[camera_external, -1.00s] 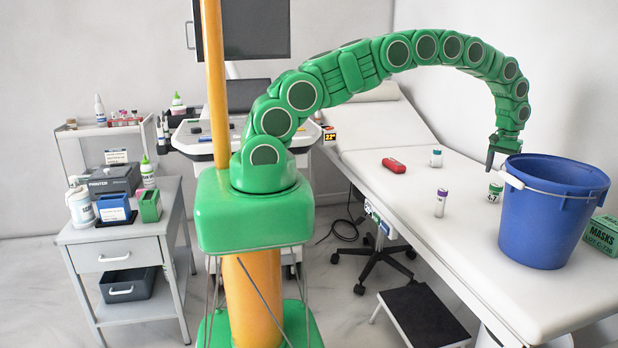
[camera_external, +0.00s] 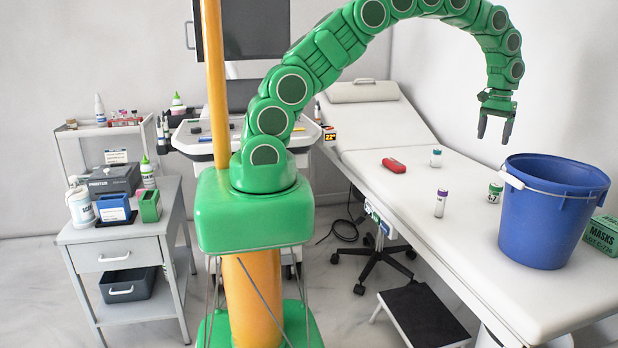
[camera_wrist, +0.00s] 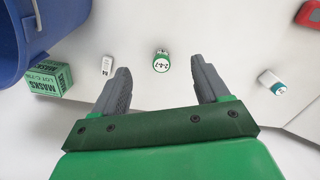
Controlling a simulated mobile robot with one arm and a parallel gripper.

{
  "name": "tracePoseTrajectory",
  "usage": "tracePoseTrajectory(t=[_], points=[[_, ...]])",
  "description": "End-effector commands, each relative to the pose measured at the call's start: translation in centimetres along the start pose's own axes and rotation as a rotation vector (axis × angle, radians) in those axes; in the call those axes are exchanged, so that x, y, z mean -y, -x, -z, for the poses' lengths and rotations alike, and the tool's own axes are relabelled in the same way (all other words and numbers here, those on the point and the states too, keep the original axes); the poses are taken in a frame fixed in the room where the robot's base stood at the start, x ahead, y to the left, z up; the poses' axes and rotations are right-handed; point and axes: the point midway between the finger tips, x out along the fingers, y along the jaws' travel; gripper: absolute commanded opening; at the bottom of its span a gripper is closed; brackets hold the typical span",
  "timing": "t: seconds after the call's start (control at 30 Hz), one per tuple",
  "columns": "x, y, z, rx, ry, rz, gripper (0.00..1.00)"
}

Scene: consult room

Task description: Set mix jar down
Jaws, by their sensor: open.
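A small jar (camera_external: 495,192) with a green top and a dark number on its label stands upright on the exam couch, just left of the blue bucket. It looks to be the mix jar, though I cannot read that name. In the wrist view the same jar (camera_wrist: 161,62) shows beyond the fingertips, in line with the gap between them. My gripper (camera_external: 494,138) is open and empty, pointing down, well above the couch (camera_external: 440,248). The gripper's two grey fingers (camera_wrist: 158,82) stand apart in the wrist view and do not touch the jar.
A small white item (camera_wrist: 107,66) is near the box.

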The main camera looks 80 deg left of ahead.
Motion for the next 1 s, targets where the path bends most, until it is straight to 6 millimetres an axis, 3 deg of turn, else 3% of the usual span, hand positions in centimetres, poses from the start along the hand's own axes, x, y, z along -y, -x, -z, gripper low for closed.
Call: tracePoseTrajectory(t=[0.1,0.43,1.0], points=[[0.5,2.3,-2.2,0.003,-0.023,-0.002,0.75],[2.4,7.1,-8.9,0.021,-0.086,0.000,0.75],[6.7,12.8,-21.8,0.053,-0.188,0.011,0.75]])
